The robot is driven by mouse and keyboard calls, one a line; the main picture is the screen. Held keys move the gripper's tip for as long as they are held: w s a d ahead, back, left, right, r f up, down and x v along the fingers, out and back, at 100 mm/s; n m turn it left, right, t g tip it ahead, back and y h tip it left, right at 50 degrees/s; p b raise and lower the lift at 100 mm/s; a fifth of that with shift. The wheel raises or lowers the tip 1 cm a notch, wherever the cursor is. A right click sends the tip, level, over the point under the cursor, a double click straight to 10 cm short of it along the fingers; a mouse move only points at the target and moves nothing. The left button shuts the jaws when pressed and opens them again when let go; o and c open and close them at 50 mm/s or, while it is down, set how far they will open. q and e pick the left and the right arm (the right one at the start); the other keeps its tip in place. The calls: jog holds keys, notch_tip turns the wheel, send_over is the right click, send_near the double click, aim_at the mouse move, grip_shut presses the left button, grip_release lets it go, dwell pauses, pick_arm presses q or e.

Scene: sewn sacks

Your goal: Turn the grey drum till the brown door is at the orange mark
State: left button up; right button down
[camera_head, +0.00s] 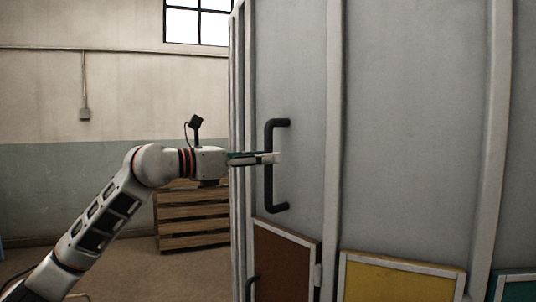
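The grey drum (410,110) fills the right half of the view, its tall panels split by pale upright ribs. A black upright bar handle (268,188) is fixed to its left panel. My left gripper (266,158) is level at the middle of this handle, with one finger crossing in front of the bar. Whether the fingers are closed on it I cannot tell. The brown door (285,262) is low on the drum, below the handle, and is cut off by the bottom edge. No orange mark shows on the place. My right gripper is out of view.
A yellow door (400,279) and a teal door (518,288) sit low on the drum, right of the brown one. A wooden pallet stack (193,217) stands behind my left arm. Bare floor (165,280) shows left of the drum.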

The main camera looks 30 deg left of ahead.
pick_arm(q)
jog(key=shift+x, duration=0.85)
grip_shut()
jog(key=shift+d, duration=0.1)
